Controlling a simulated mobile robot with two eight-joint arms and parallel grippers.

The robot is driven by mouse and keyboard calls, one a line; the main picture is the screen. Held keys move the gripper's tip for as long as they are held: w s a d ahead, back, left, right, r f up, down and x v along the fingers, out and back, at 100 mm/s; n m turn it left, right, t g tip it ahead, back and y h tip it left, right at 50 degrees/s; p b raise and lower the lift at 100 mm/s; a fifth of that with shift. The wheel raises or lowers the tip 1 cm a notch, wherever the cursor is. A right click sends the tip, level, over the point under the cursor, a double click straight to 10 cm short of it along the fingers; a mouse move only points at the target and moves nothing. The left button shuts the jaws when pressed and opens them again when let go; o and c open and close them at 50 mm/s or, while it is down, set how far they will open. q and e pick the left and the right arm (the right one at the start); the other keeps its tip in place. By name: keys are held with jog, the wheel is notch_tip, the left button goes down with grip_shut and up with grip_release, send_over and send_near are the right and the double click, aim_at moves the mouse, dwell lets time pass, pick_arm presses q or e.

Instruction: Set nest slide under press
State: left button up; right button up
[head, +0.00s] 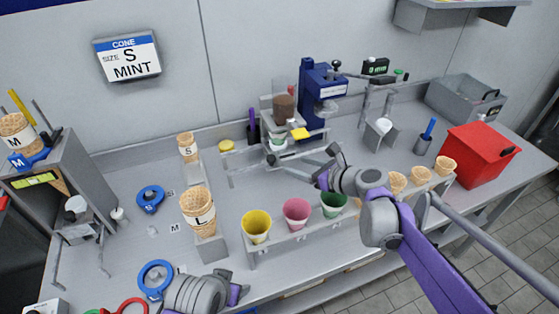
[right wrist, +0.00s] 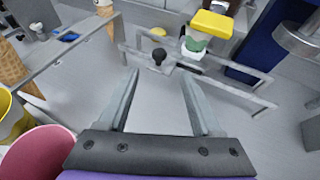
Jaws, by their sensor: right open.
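The blue press (head: 322,92) stands at the back middle of the bench; its blue body shows at the upper right of the right wrist view (right wrist: 270,50). In front and left of it is the nest slide area: low grey rails (right wrist: 225,92), a black knob (right wrist: 158,57) and a whitish cup with green (right wrist: 193,46) under a yellow block (right wrist: 211,24). My right gripper (right wrist: 160,78) is open and empty, its fingertips pointing at the knob, which lies just beyond them and apart. My left gripper (head: 235,290) is low at the front left; its jaws are unclear.
A front rack holds yellow (head: 256,226), pink (head: 296,213) and green (head: 333,204) cups, with small cones to the right. A large L cone (head: 198,208) stands left. Blue rings lie on the bench. A red bin (head: 478,152) and grey crate (head: 465,101) stand right.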

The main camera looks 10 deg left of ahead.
aim_at(272, 158)
pick_arm(q)
jog(key=shift+s+f+b, duration=0.25)
jog(key=shift+f+b, duration=0.6)
jog(key=shift+f, duration=0.15)
pick_arm(e)
jog(key=x, duration=1.1)
jog(key=shift+f, duration=0.1)
grip_shut()
